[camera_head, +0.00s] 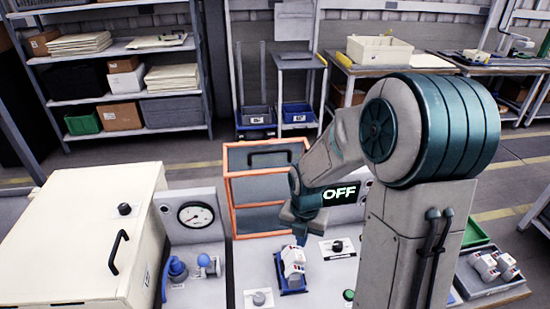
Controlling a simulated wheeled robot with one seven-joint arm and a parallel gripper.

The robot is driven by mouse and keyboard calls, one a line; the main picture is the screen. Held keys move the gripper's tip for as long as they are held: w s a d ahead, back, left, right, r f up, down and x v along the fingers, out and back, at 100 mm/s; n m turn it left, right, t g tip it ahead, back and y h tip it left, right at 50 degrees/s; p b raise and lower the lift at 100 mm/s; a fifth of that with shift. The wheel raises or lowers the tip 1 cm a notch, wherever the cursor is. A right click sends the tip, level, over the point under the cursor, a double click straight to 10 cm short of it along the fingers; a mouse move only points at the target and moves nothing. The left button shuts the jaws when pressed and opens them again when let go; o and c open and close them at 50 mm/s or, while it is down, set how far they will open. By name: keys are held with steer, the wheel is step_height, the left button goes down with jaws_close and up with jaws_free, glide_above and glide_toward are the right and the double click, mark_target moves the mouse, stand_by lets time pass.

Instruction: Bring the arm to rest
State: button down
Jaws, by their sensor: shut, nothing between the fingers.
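My arm (430,130) fills the right of the head view and bends down to the left over the workbench. My gripper (301,238) is at its end, shut and empty, pointing down. It is above the blue fixture (291,288) that holds a white part (293,260). The gap between my fingertips and the white part is hard to judge. The fingers are small and partly dark in this view.
An orange-framed guard (229,190) with a handle stands just behind my gripper. An "OFF" display (341,194) is close on its right. A cream cabinet (70,230) and a gauge (195,215) stand left. A grey tray (485,290) with white parts is right.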

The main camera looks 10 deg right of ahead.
steer(key=shift+r, duration=0.1)
steer(key=shift+r+m, duration=0.25)
steer(key=shift+m, duration=0.15)
steer(key=s+r+m+t, duration=0.2)
steer(key=s+r+m, duration=0.5)
steer(key=m, duration=0.7)
steer(key=s+r+m+t, duration=0.1)
steer(key=s+r+m, duration=0.6)
steer(key=m, duration=0.8)
steer(key=shift+s+r+t+b, duration=0.15)
steer(key=shift+r+t+b, duration=0.2)
steer(key=shift+r, duration=0.35)
steer(key=shift+d, duration=0.1)
